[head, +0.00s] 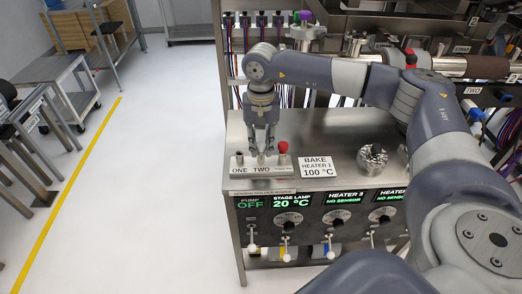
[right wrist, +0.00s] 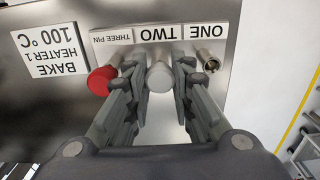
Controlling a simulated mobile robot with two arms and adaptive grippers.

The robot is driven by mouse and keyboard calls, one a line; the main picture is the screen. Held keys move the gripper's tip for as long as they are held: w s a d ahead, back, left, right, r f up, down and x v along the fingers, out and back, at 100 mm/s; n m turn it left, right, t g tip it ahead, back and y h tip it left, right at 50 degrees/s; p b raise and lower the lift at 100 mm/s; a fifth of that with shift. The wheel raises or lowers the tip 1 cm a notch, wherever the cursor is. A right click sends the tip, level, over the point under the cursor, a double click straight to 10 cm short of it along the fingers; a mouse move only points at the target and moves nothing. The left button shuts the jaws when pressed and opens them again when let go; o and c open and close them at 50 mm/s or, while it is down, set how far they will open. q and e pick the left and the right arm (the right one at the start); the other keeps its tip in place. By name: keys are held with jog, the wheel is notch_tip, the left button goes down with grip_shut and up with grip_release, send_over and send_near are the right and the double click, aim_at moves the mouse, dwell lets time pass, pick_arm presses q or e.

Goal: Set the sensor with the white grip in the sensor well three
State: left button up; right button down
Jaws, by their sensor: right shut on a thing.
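The white-grip sensor (right wrist: 159,77) stands at the TWO place of a holder block (head: 285,171), which also shows in the right wrist view (right wrist: 110,39). My right gripper (head: 262,150) points down over TWO, its fingers shut on the white grip from both sides; it shows in the right wrist view too (right wrist: 157,68). A red-grip sensor (head: 283,148) stands beside it at THREE PIN, also in the right wrist view (right wrist: 101,80). A bare metal piece (right wrist: 208,61) stands at ONE. I cannot make out a well marked three. My left gripper is not in view.
The holder is on a steel cabinet top (head: 330,140). A bake sign (head: 318,166) and a shiny round metal piece (head: 372,157) are to its right. The cabinet front has displays and knobs. Pipes and cables (head: 470,67) fill the back. Open floor lies left.

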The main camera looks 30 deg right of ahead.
aim_at(261, 145)
jog(key=shift+r, duration=0.15)
jog(key=shift+r+p, duration=1.9)
jog(key=shift+r, duration=1)
jog(key=shift+a, duration=0.1)
